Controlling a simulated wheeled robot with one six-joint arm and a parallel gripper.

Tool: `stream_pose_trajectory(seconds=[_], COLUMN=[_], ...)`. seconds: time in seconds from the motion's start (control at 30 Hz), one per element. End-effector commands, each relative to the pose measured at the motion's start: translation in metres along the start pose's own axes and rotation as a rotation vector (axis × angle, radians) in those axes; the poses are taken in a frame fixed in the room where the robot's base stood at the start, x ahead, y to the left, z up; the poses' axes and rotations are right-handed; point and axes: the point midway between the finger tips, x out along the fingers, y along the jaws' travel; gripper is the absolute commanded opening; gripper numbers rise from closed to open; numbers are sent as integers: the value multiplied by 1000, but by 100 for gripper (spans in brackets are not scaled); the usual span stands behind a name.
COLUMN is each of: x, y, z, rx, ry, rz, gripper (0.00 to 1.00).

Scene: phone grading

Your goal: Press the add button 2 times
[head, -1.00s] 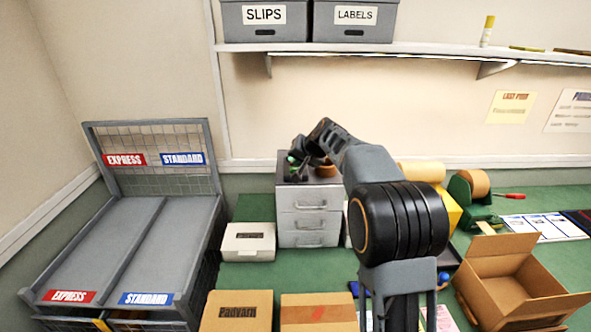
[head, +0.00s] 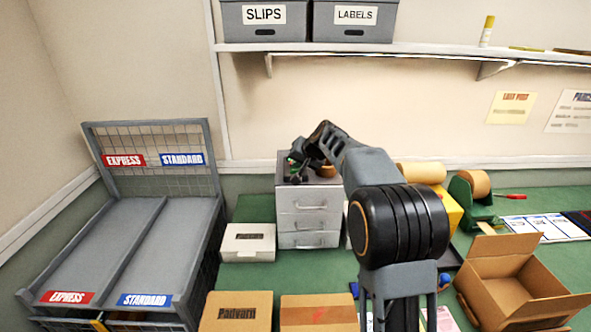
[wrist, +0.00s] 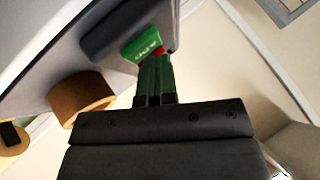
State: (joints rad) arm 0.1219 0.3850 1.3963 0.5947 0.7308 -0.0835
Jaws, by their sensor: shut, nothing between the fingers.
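The green add button (wrist: 143,45), with white lettering seen upside down, sits on a dark grey device (wrist: 110,30) in the wrist view. My gripper (wrist: 154,62) is shut and empty, and its fingertips reach the near edge of the green button. Whether they touch it or hover just above it I cannot tell. A bit of red shows beside the fingertips. In the head view my gripper (head: 296,172) is over the top of the grey drawer unit (head: 309,212), and the button is mostly hidden by it.
A tape roll (wrist: 82,97) lies close beside my gripper on the same top. A white box (head: 248,242) stands left of the drawers. Brown cartons (head: 237,312) are in front, an open carton (head: 505,285) at right. A shelf (head: 420,48) runs above.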

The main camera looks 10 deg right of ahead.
Motion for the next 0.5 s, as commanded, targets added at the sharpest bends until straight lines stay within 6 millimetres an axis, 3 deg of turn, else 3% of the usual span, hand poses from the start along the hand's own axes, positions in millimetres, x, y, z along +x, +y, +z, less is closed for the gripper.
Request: stream_pose_trajectory(seconds=[0.5], x=[-12], y=[-9], z=[-9], rx=[0], ry=[-1], rz=[0], gripper=[0])
